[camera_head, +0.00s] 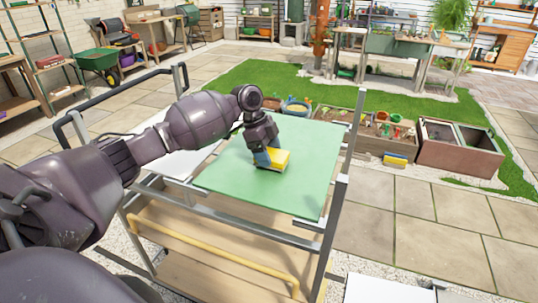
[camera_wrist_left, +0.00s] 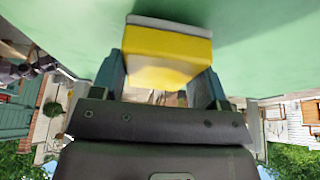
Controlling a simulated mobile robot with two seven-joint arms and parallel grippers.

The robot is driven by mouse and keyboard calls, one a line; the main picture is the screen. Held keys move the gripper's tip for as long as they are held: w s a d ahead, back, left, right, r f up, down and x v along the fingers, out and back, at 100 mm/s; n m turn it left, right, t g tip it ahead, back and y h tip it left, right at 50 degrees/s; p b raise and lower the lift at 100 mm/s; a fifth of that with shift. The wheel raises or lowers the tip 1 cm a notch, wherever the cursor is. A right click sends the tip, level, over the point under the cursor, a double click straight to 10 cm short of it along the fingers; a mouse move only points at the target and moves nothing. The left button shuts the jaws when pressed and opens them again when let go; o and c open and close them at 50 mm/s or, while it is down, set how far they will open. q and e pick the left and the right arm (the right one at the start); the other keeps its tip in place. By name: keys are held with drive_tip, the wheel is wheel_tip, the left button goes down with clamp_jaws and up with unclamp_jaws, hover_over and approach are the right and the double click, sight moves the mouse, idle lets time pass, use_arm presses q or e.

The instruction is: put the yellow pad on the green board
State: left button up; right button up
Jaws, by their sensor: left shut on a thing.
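The yellow pad (camera_head: 274,159) is a small block with a grey layer along one side. My left gripper (camera_head: 266,157) is shut on it. The green board (camera_head: 300,180) lies flat on top of the metal-framed cart, and the pad is at its middle. In the left wrist view the pad (camera_wrist_left: 168,55) sits between the two fingers of my left gripper (camera_wrist_left: 165,75), close against the green surface (camera_wrist_left: 60,30). I cannot tell whether the pad touches the board. My right gripper is not in view.
The cart has a wooden lower shelf (camera_head: 200,235) and upright metal posts (camera_head: 335,210) at its corners. A white panel (camera_head: 180,160) lies left of the board. Planter boxes (camera_head: 455,150) and another yellow and blue block (camera_head: 395,160) stand on the ground behind. The board around the pad is bare.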

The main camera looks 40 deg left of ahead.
use_arm(q)
drive_tip(key=shift+f, duration=0.4)
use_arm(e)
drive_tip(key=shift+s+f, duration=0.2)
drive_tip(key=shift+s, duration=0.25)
use_arm(q)
drive_tip(key=o, duration=0.9)
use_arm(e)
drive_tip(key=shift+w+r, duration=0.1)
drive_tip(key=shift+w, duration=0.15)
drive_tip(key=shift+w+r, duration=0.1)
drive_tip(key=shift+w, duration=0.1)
use_arm(q)
drive_tip(key=shift+a+r, duration=0.1)
drive_tip(key=shift+r, duration=0.2)
drive_tip(key=v, duration=1.1)
drive_tip(key=shift+s+a+r+p, duration=0.1)
drive_tip(key=shift+a+r+p, duration=0.1)
drive_tip(key=shift+p, duration=0.1)
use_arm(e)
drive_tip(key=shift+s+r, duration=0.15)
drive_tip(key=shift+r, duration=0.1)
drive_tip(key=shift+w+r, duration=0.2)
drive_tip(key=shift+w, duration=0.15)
